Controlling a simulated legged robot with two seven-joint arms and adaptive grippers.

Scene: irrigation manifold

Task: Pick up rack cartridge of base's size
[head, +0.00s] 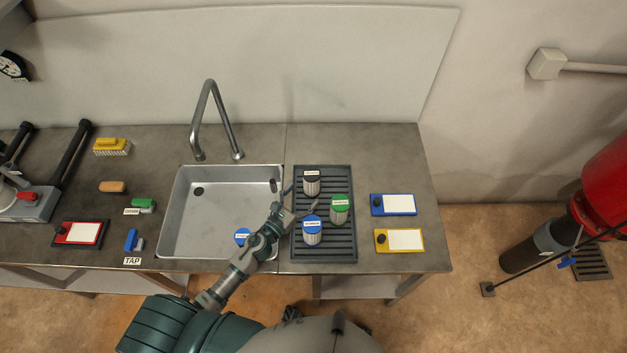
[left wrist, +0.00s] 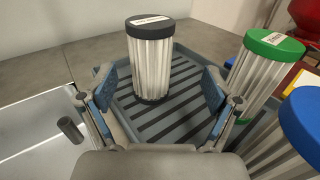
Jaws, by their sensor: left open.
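A dark slotted rack (head: 323,254) right of the sink holds three pleated white cartridges. One has a black cap (head: 311,174), one a green cap (head: 340,200) and one a blue cap (head: 312,221); all stand upright. My left gripper (head: 301,198) is open and empty over the rack's left side. In the left wrist view, the black-capped cartridge (left wrist: 152,65) stands ahead, in the gap between the spread fingers (left wrist: 158,92), not gripped. The green-capped (left wrist: 262,75) and blue-capped (left wrist: 285,140) ones are right of the fingers. The cap labels are too small to read. My right gripper is out of view.
A blue-topped item (head: 242,236) lies in the sink (head: 185,225), partly behind my left arm. A tall faucet (head: 212,100) stands behind the sink. Blue (head: 393,204) and yellow (head: 399,240) framed panels lie right of the rack. A brush (head: 112,147) and small blocks are at left.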

